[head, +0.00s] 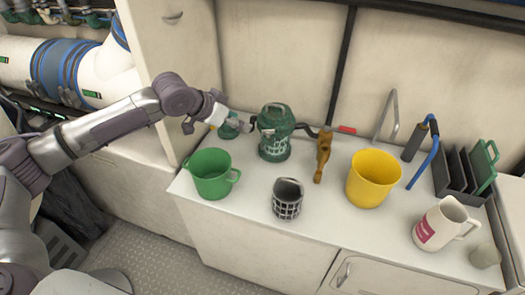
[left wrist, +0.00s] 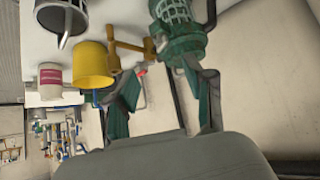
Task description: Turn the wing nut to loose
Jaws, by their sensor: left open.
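A green strainer (head: 274,134) with a see-through mesh-patterned body and a domed green lid stands at the back of the white counter. It also shows at the top of the left wrist view (left wrist: 182,20), lid end toward me. The wing nut is too small to make out clearly on the lid. My left gripper (head: 240,125) is just left of the strainer's lid. In the left wrist view its two dark green fingers (left wrist: 165,88) are spread apart with nothing held between them. The lid is beyond the fingertips; whether they touch cannot be told. My right gripper is not in view.
A green bucket (head: 211,180), a mesh basket (head: 288,205), a bronze valve-like part (head: 323,155) and a yellow bucket (head: 371,182) stand around the strainer. A white jug (head: 440,228) and a grey rack (head: 462,180) are at right.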

